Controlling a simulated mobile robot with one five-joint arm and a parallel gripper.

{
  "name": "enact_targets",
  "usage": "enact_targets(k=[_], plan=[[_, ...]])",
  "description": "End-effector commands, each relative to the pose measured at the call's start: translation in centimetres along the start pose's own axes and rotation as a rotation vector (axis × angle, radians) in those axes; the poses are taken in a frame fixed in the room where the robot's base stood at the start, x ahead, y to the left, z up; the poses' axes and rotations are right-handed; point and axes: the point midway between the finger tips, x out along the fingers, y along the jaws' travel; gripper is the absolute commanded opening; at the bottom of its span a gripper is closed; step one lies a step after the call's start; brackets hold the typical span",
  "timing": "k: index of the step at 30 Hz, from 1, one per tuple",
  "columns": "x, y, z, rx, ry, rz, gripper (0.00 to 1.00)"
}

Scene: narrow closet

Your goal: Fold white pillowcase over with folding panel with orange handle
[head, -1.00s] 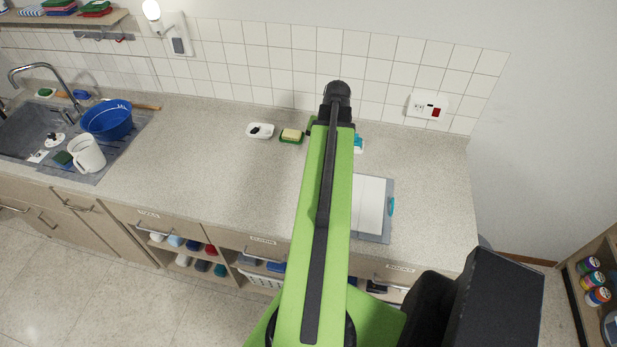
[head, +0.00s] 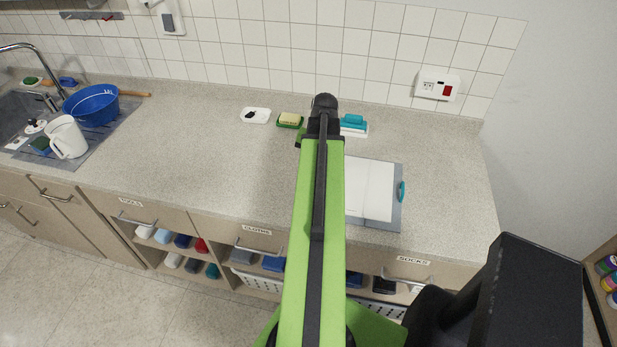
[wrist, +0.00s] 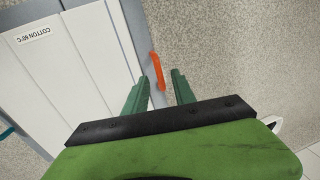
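The white pillowcase (head: 372,190) lies flat on the grey folding board (head: 396,216) on the counter, partly hidden behind my arm. The wrist view shows the pillowcase (wrist: 75,85) with a "COTTON 60°C" label. The orange handle (wrist: 158,72) stands at the board's edge in the wrist view; my arm hides it in the head view. A teal handle (head: 402,191) is on the board's opposite side. My gripper (wrist: 160,82) is open, its two green fingers apart. The orange handle appears between and just beyond the fingertips; I cannot tell whether they touch it.
A yellow sponge on a green dish (head: 290,120), a white dish (head: 256,116) and a teal-and-white brush (head: 353,125) lie behind the board. A blue basin (head: 92,105) and white jug (head: 66,138) stand at the sink. The counter left of my arm is mostly clear.

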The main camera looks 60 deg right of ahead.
Motion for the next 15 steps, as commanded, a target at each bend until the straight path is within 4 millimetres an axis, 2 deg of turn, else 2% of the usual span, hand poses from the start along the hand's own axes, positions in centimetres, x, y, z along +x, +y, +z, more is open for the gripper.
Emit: enact_targets(k=[1,2,10,15], plan=[[1.11,0.09,-0.01,0.000,0.000,0.000,0.32],[1.23,0.07,-0.01,0.000,0.000,0.000,0.32],[1.05,-0.06,0.01,-0.001,0.000,0.000,0.32],[1.05,-0.08,0.02,-0.001,0.000,0.000,0.11]])
